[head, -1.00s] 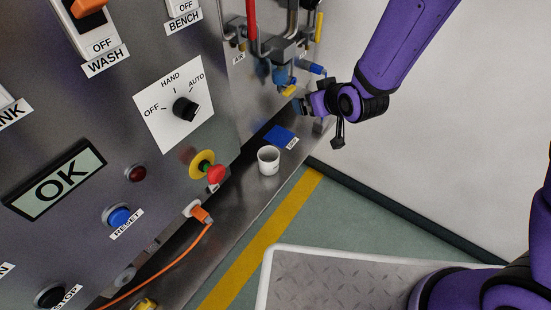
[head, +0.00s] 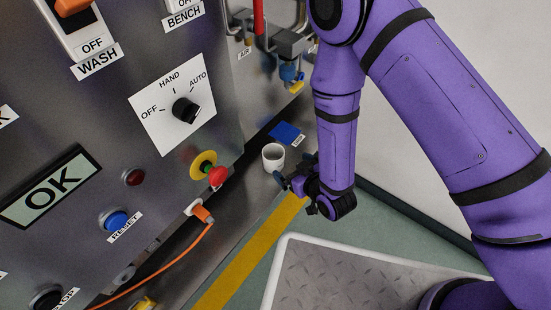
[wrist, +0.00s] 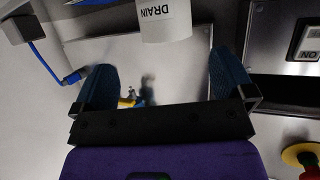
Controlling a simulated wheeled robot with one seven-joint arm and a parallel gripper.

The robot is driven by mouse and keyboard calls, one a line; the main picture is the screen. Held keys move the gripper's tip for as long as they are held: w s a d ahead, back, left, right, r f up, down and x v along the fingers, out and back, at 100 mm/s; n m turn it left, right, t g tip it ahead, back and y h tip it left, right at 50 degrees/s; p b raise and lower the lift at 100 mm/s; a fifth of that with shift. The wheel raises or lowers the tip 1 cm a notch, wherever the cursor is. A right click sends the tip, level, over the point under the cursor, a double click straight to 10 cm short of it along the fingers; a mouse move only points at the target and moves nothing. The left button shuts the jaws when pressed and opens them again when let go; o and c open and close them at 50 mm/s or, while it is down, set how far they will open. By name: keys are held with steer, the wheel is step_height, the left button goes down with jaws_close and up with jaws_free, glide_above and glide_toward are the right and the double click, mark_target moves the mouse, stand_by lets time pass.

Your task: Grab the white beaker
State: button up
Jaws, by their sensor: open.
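The white beaker (head: 273,156) stands upright on the metal ledge at the foot of the panel, in the head view. The beaker lies beyond the fingertips.
A blue pad (head: 285,132) lies on the ledge behind the beaker. A red emergency button (head: 217,176) and an orange plug (head: 203,214) with its cable stick out of the panel to the left. Valves and pipes (head: 288,70) are at the back.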

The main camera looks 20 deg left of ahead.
mark_target(280, 160)
steer(key=x, duration=0.4)
steer(key=shift+w+a+f, duration=0.1)
steer(key=shift+w+a, duration=0.1)
steer(key=shift+a, duration=0.1)
steer(key=x, duration=0.4)
steer(key=shift+s+a, duration=0.25)
steer(key=shift+w+a+f, duration=0.2)
steer(key=shift+w+a, duration=0.15)
steer(key=shift+a, duration=0.05)
steer(key=c, duration=1)
steer(key=shift+o, duration=0.2)
steer(key=shift+r, duration=0.1)
